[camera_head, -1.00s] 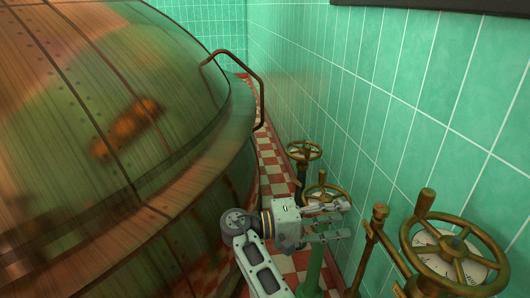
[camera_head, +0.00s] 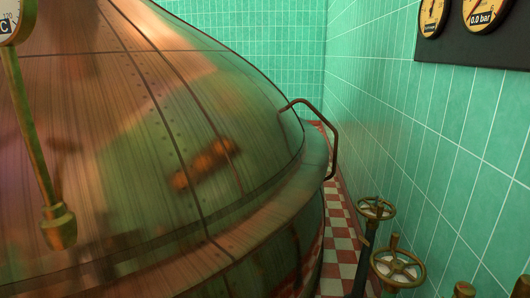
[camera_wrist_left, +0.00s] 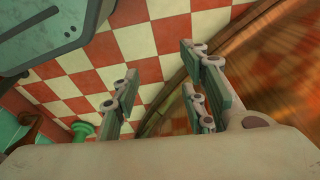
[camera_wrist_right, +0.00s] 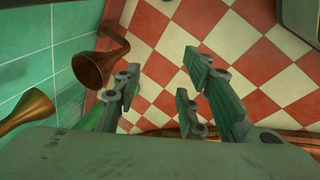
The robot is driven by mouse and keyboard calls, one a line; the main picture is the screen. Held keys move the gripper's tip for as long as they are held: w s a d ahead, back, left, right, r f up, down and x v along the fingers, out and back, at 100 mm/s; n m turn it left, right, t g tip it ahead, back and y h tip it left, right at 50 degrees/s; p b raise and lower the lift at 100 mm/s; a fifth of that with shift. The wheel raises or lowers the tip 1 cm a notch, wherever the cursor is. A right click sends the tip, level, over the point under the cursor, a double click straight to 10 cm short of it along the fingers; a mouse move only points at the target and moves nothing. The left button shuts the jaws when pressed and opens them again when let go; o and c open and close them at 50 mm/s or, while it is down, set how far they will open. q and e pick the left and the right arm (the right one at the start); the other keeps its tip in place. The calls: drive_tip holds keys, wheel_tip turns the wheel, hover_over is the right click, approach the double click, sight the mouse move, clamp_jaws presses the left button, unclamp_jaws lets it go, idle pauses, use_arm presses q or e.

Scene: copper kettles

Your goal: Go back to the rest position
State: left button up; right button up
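Neither of my grippers shows in the head view. In the left wrist view my left gripper (camera_wrist_left: 158,75) has its fingers spread with nothing between them, over the red and white checkered floor. In the right wrist view my right gripper (camera_wrist_right: 160,75) is also spread and empty above the checkered floor. The large copper kettle (camera_head: 120,130) fills the left of the head view. Two valve wheels, a rear one (camera_head: 376,208) and a nearer one (camera_head: 398,270), stand at the lower right, clear of any gripper there.
A curved rail (camera_head: 334,140) sticks out from the kettle's side. A green tiled wall (camera_head: 390,130) closes the right, with a dark gauge panel (camera_head: 455,45). A narrow floor strip (camera_head: 340,230) runs between. Copper flared pipes (camera_wrist_right: 93,68) are left of my right gripper.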

drive_tip(key=s+a+f+m+y, duration=0.2)
drive_tip(key=s+a+y, duration=0.2)
drive_tip(key=s+a, duration=0.3)
use_arm(q)
drive_tip(key=s+a+f+p, duration=0.1)
drive_tip(key=s+f+p, duration=0.1)
drive_tip(key=s+p, duration=0.6)
drive_tip(key=s+a+f+g+p, duration=0.1)
drive_tip(key=s+a+f+p, duration=0.1)
drive_tip(key=s+p, duration=0.7)
drive_tip(key=shift+s+a+g, duration=0.15)
drive_tip(key=shift+s+g, duration=0.15)
drive_tip(key=shift+s, duration=0.65)
use_arm(e)
drive_tip(key=s+d+f, duration=0.2)
drive_tip(key=s, duration=0.7)
drive_tip(key=s+d+f+g, duration=0.1)
drive_tip(key=s+d+f, duration=0.1)
drive_tip(key=s, duration=0.8)
drive_tip(key=shift+s+d+n+g, duration=0.2)
drive_tip(key=shift+d+n+g, duration=0.1)
drive_tip(key=shift+d+n, duration=0.1)
